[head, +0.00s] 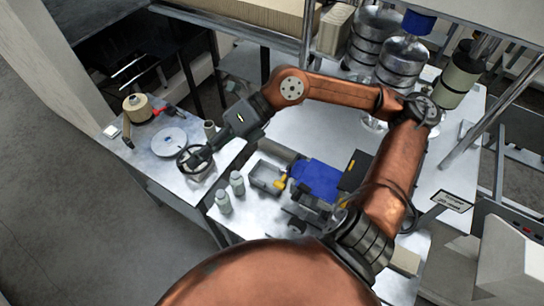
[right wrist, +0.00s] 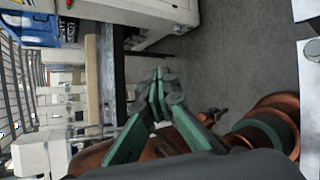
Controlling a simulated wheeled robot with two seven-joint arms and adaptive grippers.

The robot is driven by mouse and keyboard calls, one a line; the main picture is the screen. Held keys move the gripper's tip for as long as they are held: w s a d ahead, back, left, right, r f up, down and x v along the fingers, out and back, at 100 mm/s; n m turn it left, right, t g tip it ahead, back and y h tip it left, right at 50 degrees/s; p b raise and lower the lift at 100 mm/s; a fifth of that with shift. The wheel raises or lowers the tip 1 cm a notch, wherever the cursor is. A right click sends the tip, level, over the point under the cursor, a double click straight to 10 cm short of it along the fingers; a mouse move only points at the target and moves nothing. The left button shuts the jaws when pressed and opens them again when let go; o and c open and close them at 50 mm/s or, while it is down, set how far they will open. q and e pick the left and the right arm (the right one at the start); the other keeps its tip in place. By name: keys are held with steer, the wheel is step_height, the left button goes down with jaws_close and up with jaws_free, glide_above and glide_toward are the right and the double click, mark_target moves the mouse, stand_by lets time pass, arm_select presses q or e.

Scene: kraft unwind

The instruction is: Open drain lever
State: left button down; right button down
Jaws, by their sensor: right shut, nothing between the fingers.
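A small yellow handle (head: 281,183) stands at the right end of a grey metal tray (head: 264,177) on the white table. It is the most lever-like part in sight, but I cannot tell if it is the drain lever. My left gripper is not in view.
Two grey bottles (head: 223,203) stand left of the tray. A side table (head: 160,165) holds a white disc (head: 168,142), a tape roll (head: 137,107) and a red-handled tool (head: 164,111). Stacked metal cylinders (head: 400,62) stand behind.

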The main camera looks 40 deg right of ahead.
steer(key=d+f+n+h, duration=0.1)
steer(key=d+f+h, duration=0.4)
steer(key=d, duration=0.3)
steer(key=w+d+f+n+h, duration=0.1)
steer(key=d+f+h, duration=0.4)
steer(key=d, duration=0.4)
steer(key=shift+f, duration=0.55)
steer(key=shift+s+d, duration=0.1)
